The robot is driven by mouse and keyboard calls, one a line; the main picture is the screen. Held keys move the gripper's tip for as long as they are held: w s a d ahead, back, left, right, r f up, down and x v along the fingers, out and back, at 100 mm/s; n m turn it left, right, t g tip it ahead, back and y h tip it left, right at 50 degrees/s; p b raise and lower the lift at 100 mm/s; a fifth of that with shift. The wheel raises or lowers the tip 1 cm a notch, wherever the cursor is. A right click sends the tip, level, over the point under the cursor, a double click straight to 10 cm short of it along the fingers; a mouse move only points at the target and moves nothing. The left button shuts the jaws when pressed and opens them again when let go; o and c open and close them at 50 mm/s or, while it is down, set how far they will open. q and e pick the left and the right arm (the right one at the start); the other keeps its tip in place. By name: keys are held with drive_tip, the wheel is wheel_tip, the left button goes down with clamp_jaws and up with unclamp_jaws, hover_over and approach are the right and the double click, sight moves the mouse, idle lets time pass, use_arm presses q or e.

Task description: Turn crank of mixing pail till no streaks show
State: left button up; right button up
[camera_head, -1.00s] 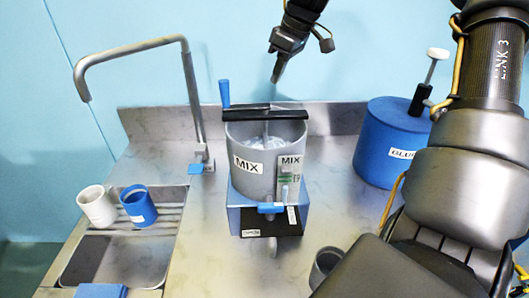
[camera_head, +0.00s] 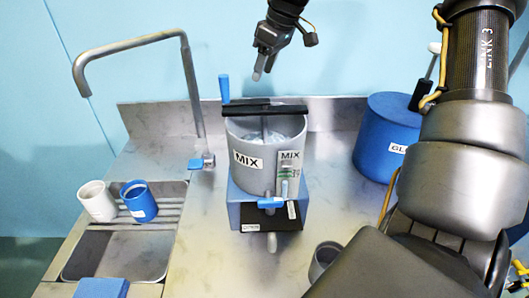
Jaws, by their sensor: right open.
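The grey mixing pail (camera_head: 251,178), marked MIX, stands upright on a blue stand (camera_head: 242,212) at the middle of the steel counter. A black bar (camera_head: 264,110) crosses its rim. The blue crank handle (camera_head: 224,89) stands up at the bar's left end. Whitish contents (camera_head: 262,136) show inside the pail; streaks are too small to judge. My right gripper (camera_head: 258,74) hangs above and behind the pail, to the right of the crank handle and apart from it. It is open and empty. My left gripper is not in view.
A blue tap lever (camera_head: 271,204) is on the pail's front. A blue glue drum (camera_head: 385,140) is at the right. A sink with a white cup (camera_head: 97,202), a blue cup (camera_head: 139,201) and a tall faucet (camera_head: 188,85) is at the left.

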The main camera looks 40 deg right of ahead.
drive_tip(key=shift+o, duration=0.5)
use_arm(q)
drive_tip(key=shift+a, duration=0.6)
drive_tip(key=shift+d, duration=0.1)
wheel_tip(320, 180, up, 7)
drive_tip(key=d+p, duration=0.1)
drive_tip(key=p, duration=0.5)
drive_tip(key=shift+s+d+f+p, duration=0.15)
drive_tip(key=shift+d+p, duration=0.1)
drive_tip(key=shift+p, duration=0.15)
use_arm(e)
wheel_tip(320, 180, up, 9)
